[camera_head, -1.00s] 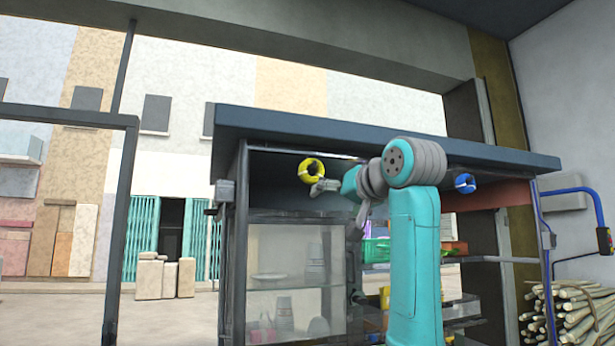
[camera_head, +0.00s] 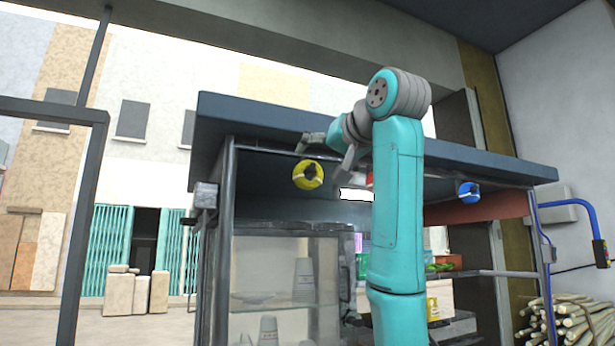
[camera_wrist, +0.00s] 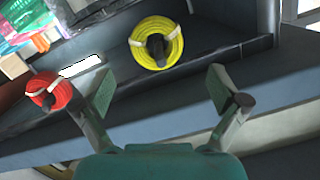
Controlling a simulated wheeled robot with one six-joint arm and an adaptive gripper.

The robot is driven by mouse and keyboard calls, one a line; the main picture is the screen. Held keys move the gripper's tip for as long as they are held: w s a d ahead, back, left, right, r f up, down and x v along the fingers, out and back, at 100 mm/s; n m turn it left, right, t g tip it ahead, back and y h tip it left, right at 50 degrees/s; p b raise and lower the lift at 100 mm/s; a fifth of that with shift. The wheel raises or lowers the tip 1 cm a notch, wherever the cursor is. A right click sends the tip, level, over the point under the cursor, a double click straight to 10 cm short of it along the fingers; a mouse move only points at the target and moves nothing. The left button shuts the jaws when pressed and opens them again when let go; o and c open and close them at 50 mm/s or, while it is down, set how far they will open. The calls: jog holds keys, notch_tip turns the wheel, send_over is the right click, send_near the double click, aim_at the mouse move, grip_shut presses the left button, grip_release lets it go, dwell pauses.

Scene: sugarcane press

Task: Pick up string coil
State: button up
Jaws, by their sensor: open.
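A yellow string coil (camera_head: 298,180) with pale ties hangs on a dark peg under the front edge of the stall roof. It also shows in the wrist view (camera_wrist: 176,50), beyond my fingertips at top centre. A red coil (camera_wrist: 61,96) is at the left of the wrist view, beside my left finger; in the head view only a sliver shows by my arm. A blue coil (camera_head: 463,195) hangs farther right. My gripper (camera_head: 330,154) is open and empty, above and right of the yellow coil in the head view. Its spread fingers (camera_wrist: 164,92) touch no coil.
The dark roof edge (camera_head: 260,120) runs close to my gripper. Below is a glass cabinet (camera_head: 270,270) with cups. Sugarcane stalks (camera_head: 567,318) are stacked at the right.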

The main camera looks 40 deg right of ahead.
aim_at(315, 168)
jog(key=shift+x, duration=2.65)
jog(key=shift+d, duration=0.15)
jog(key=c, duration=1.2)
